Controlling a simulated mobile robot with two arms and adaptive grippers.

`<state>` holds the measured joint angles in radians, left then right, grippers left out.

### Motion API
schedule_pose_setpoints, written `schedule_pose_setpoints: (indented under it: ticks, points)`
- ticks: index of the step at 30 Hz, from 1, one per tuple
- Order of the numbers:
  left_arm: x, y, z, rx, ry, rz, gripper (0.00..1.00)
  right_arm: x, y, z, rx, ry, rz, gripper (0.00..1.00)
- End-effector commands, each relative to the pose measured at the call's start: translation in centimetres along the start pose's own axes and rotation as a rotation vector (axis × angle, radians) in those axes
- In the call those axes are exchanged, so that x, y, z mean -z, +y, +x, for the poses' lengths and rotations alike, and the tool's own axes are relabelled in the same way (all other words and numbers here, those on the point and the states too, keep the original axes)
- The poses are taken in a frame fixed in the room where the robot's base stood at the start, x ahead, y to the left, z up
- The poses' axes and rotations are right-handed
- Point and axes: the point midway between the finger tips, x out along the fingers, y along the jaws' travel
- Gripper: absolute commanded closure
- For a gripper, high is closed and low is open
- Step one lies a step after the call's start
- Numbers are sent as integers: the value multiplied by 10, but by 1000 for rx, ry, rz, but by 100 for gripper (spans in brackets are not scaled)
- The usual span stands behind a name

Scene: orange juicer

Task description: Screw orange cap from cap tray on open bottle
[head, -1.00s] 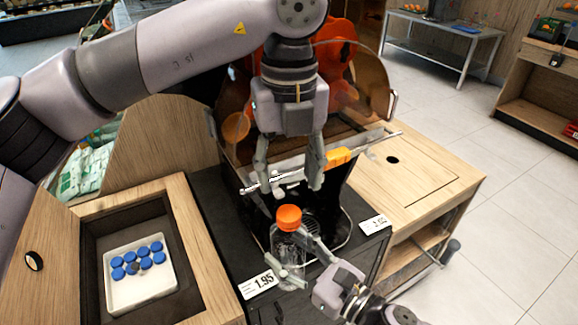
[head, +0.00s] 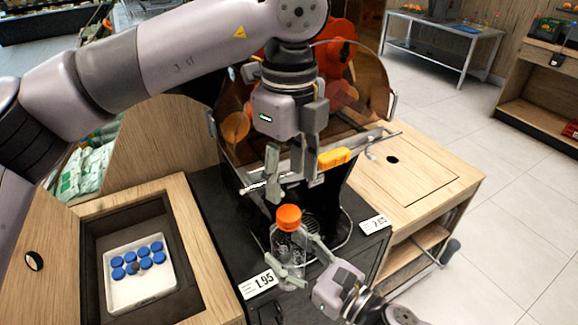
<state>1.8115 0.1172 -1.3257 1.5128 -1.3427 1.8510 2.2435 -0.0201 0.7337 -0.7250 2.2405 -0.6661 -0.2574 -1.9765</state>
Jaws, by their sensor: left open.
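A clear bottle (head: 287,251) stands upright in front of the juicer, with an orange cap (head: 289,217) on its mouth. I cannot tell how tightly the cap is screwed on. My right gripper (head: 303,263) comes from the lower right and has its fingers on both sides of the bottle's body, shut on it. My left gripper (head: 291,182) points down just above the cap, open and empty, its fingers apart and clear of the cap. The white cap tray (head: 141,295) at the lower left holds several blue caps (head: 145,263); no orange cap shows there.
The juicer (head: 345,92), with orange parts and a clear cover, is right behind my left gripper. A metal bar with a yellow-orange handle (head: 334,158) runs across its front. Price labels (head: 258,284) lie beside the bottle. The wooden counter (head: 420,175) at right is clear.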

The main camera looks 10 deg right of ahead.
Motion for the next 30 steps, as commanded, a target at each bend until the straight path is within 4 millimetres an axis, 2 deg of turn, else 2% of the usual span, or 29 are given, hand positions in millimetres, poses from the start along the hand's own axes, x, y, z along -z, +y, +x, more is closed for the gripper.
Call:
schedule_pose_setpoints:
  ticks: [9,15,26,30]
  points:
    - [0,1,49,-3,1,1,51,0,0,0,0,0,0,100]
    - [0,0,68,-1,0,1,51,0,0,0,0,0,0,100]
    - [0,0,72,-1,0,1,51,0,0,0,0,0,0,100]
    - [0,0,72,-1,0,1,60,0,0,0,0,0,0,100]
